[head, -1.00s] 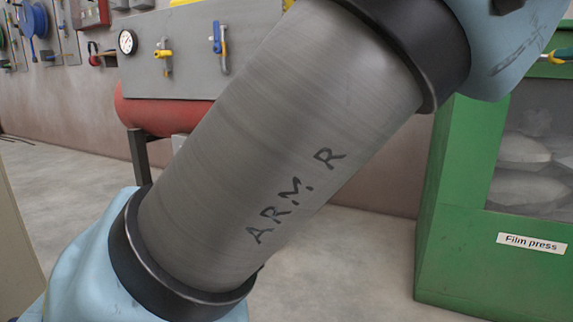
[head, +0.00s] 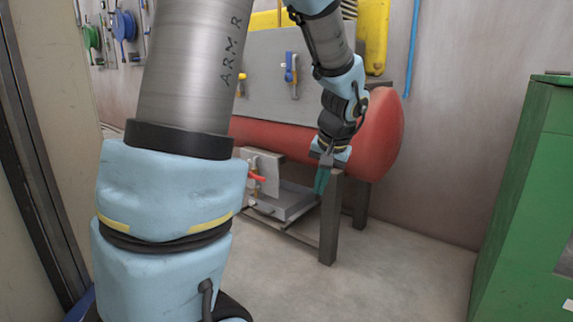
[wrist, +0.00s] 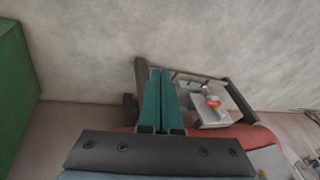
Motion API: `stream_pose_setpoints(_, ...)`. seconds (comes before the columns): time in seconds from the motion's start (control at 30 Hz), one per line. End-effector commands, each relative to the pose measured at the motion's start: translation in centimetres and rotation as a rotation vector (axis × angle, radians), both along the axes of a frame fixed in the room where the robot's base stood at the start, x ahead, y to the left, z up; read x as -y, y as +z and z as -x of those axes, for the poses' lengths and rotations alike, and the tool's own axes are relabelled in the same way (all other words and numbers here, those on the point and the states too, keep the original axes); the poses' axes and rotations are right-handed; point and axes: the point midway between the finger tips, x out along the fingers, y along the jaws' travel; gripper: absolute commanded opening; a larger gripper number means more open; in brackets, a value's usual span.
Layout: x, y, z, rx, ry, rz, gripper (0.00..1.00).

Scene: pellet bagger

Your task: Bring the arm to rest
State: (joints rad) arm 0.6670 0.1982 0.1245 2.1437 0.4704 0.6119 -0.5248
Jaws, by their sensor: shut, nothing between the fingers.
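My gripper (head: 321,181) hangs at the end of my arm, pointing down, with its teal fingers together and nothing between them. In the head view it shows in front of the right part of the red tank, by a dark grey stand post. In the wrist view the two teal fingers (wrist: 160,101) lie side by side, with the stand's frame behind them. I cannot tell from these views how far the fingers are from the post. My arm is folded, with its upper link large at the left of the head view.
The red tank (head: 377,138) sits on a dark stand (head: 329,222) with a grey tray (head: 287,204) and a red-handled valve (head: 257,178). A green cabinet (head: 520,190) stands at the right. The floor between stand and cabinet is clear.

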Motion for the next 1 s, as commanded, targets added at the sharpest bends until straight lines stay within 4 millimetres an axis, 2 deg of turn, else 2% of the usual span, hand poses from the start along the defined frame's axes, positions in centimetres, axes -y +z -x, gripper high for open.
stream_pose_setpoints(0.03, -3.0, 0.8, 1.1, -0.042, 0.043, 0.022, 0.00)
stream_pose_setpoints(0.1, -5.8, 0.6, 2.9, -0.089, 0.080, 0.055, 0.00)
stream_pose_setpoints(0.2, -8.8, 0.4, 5.1, -0.132, 0.127, 0.098, 0.00)
stream_pose_setpoints(0.4, -12.6, 0.5, 8.7, -0.178, 0.203, 0.161, 0.00)
stream_pose_setpoints(0.63, -15.4, 1.0, 12.2, -0.200, 0.278, 0.215, 0.00)
stream_pose_setpoints(1.0, -15.0, 8.1, 11.9, -0.198, 0.266, 0.211, 0.00)
